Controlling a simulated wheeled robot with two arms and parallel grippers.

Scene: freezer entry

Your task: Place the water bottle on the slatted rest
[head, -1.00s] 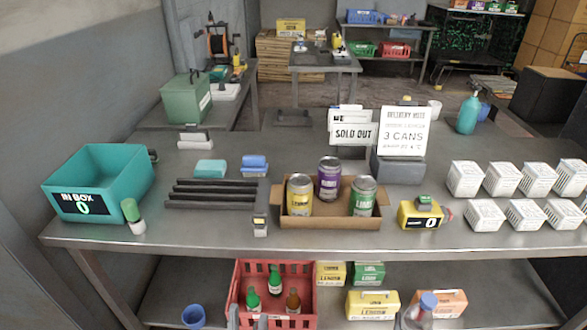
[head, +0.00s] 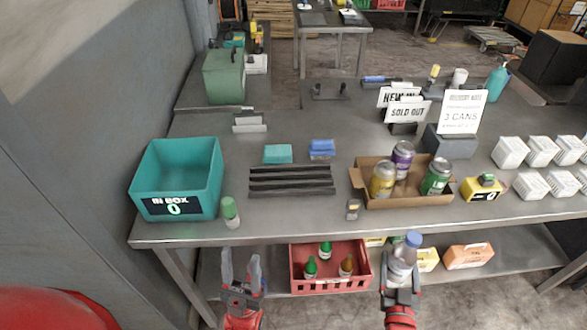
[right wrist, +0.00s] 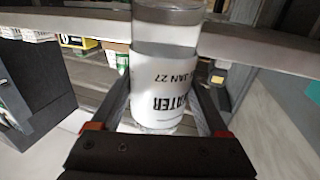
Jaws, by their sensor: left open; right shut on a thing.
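The water bottle (head: 402,262) is clear with a blue cap and a white label; the label reads WATER in the right wrist view (right wrist: 160,95). My right gripper (head: 402,290) is shut on the bottle and holds it upright in front of the table's front edge. The slatted rest (head: 291,180) is a set of dark parallel bars on the tabletop, left of the middle, with nothing on it. My left gripper (head: 242,283) is open and empty, below the table edge, in front of the lower shelf.
A teal in-box (head: 178,215) and a green-capped bottle (head: 230,212) stand left of the rest. A small black-and-yellow object (head: 353,209) and a cardboard tray (head: 410,201) of cans are to its right. Blue and teal blocks (head: 278,153) lie behind it. A red crate (head: 331,284) sits below.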

